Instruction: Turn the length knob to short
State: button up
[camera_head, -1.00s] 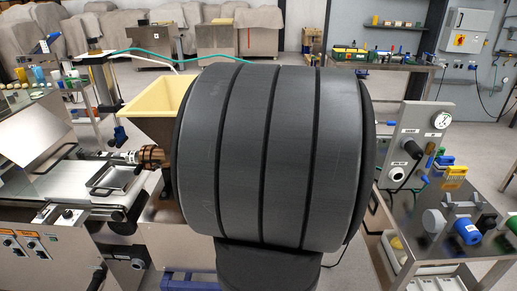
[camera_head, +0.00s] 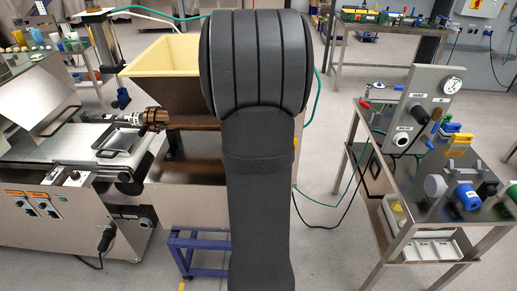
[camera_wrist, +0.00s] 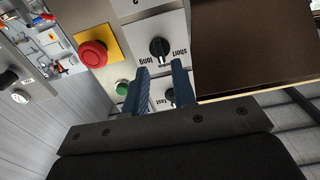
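The length knob (camera_wrist: 159,48) is a black knob on a pale plate in the wrist view, with the words "short" and "long" upside down below it. Its pointer looks roughly upright in the picture; I cannot tell its exact setting. My gripper (camera_wrist: 160,77) shows two blue fingers, spread apart with nothing held between them. The fingertips are just below the length knob, apart from it in the picture. A second black knob (camera_wrist: 170,95), marked "fast", shows between the fingers. In the head view my arm hides the gripper and the length knob.
A red emergency button (camera_wrist: 92,54) on yellow and a green button (camera_wrist: 122,88) lie left of the fingers. A dark brown panel (camera_wrist: 255,45) is close on the right. The head view shows a yellow hopper (camera_head: 165,58) and a steel side table (camera_head: 420,205).

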jog(key=shift+w, duration=2.1)
grip_shut()
jog(key=n, duration=0.7)
jog(key=shift+n, duration=0.3)
jog(key=shift+c, duration=0.2)
grip_release()
jog(key=s, duration=0.6)
jog(key=shift+r, duration=0.1)
